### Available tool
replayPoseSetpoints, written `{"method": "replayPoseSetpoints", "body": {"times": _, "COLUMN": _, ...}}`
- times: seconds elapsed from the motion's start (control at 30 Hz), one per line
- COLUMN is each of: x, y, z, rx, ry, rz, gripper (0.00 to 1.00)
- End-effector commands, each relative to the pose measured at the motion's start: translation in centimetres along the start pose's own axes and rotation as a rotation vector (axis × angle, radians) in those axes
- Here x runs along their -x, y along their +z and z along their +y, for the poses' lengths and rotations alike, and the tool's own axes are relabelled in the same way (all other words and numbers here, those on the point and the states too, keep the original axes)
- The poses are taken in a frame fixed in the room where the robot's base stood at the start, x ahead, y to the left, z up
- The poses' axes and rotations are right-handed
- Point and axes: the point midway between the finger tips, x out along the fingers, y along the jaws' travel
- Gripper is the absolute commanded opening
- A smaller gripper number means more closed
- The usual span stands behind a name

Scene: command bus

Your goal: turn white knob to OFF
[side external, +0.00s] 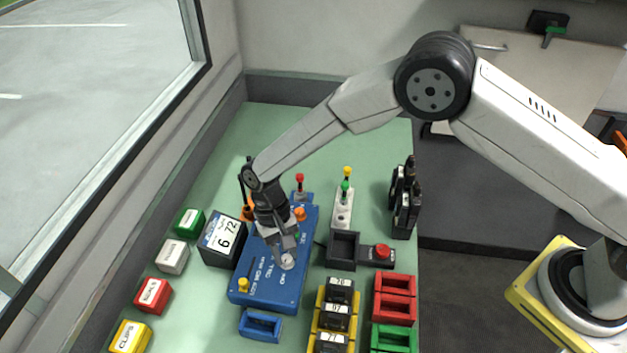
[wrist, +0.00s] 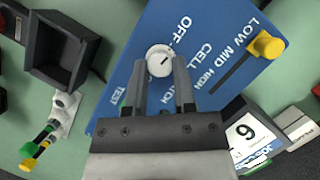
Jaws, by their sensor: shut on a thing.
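The white knob (wrist: 160,61) sits on the blue panel (wrist: 208,45), with a dark mark on its face. It also shows in the side external view as a pale disc (side external: 287,261). My gripper (wrist: 162,75) reaches down over the panel, with one finger on each side of the knob, shut on it. The lettering "OFF" is printed beside the knob, and "TEST" is printed near the panel's edge. I cannot tell exactly which label the knob's mark points at.
A yellow slider knob (wrist: 266,45) is on the same panel. A black open bin (side external: 343,250) and a red button box (side external: 381,254) stand to the right. A calendar display (side external: 222,238) stands left. Red bins (side external: 395,283) and a blue bin (side external: 261,326) are nearby.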

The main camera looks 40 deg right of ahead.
Motion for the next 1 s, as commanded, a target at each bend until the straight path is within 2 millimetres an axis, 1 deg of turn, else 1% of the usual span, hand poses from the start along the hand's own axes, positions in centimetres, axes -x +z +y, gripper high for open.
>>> {"method": "replayPoseSetpoints", "body": {"times": 0.23, "x": 0.04, "y": 0.03, "z": -0.06, "rx": 0.084, "ry": 0.035, "rz": -0.001, "gripper": 0.00}}
{"method": "replayPoseSetpoints", "body": {"times": 0.7, "x": 0.03, "y": 0.05, "z": -0.07, "rx": 0.100, "ry": 0.042, "rz": -0.001, "gripper": 0.00}}
{"method": "replayPoseSetpoints", "body": {"times": 0.73, "x": 0.03, "y": 0.05, "z": -0.07, "rx": 0.100, "ry": 0.042, "rz": -0.001, "gripper": 0.39}}
{"method": "replayPoseSetpoints", "body": {"times": 0.77, "x": 0.03, "y": 0.05, "z": -0.07, "rx": 0.099, "ry": 0.042, "rz": -0.001, "gripper": 0.49}}
{"method": "replayPoseSetpoints", "body": {"times": 0.8, "x": 0.03, "y": 0.05, "z": -0.07, "rx": 0.099, "ry": 0.042, "rz": -0.001, "gripper": 0.61}}
{"method": "replayPoseSetpoints", "body": {"times": 0.83, "x": 0.03, "y": 0.05, "z": -0.07, "rx": 0.099, "ry": 0.042, "rz": -0.001, "gripper": 0.68}}
{"method": "replayPoseSetpoints", "body": {"times": 1.0, "x": 0.01, "y": 0.03, "z": -0.08, "rx": 0.098, "ry": 0.041, "rz": -0.001, "gripper": 0.68}}
